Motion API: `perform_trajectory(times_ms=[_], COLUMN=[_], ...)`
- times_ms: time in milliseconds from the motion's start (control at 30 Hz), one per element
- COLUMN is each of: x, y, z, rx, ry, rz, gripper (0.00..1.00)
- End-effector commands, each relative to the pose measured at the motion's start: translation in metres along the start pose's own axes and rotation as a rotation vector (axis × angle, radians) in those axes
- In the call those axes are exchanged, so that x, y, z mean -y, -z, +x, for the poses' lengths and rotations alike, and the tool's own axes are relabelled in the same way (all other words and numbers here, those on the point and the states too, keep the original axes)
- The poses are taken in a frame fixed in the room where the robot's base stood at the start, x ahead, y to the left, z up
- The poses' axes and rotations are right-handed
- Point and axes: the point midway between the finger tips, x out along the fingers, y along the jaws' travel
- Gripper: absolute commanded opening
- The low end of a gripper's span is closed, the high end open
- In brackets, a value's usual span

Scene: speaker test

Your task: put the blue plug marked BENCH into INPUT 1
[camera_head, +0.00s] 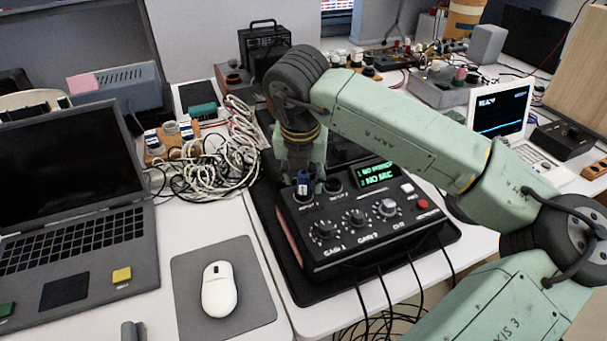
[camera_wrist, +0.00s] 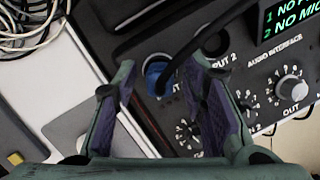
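The blue plug (camera_wrist: 157,76) stands at the left socket on the top panel of the black audio interface (camera_head: 345,240), with a silver ring (camera_wrist: 155,58) showing around its far side. A dark cable (camera_wrist: 200,38) runs from it up and to the right. How deep the plug sits cannot be told, and its BENCH mark is not readable. INPUT 2 (camera_head: 333,186) is the socket to its right. My gripper (camera_wrist: 163,70) is over the plug, with its fingers apart on either side and gaps to the plug. The plug also shows under the gripper in the head view (camera_head: 303,183).
The interface's green display (camera_head: 375,174) shows "NO MIC" on line 2. Its knobs (camera_head: 357,217) stand in front of the sockets. Tangled white and black cables (camera_head: 215,155) lie to the left. A laptop (camera_head: 70,200) and a white mouse (camera_head: 219,289) are at front left.

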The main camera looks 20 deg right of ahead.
Motion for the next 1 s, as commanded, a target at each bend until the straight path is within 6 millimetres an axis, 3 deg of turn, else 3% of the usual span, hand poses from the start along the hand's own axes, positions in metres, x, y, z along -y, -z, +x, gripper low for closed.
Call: perform_trajectory(times_ms=[300,433,800,1000], x=[0.0,0.0,0.0,0.0], y=[0.0,-0.001,-0.001,-0.001], z=[-0.001,-0.009,-0.083,-0.112], rx=[0.0,0.002,0.004,0.002], ry=[0.0,0.001,0.002,0.001], rz=[0.0,0.0,0.001,0.0], gripper=[0.42,0.42,0.42,0.42])
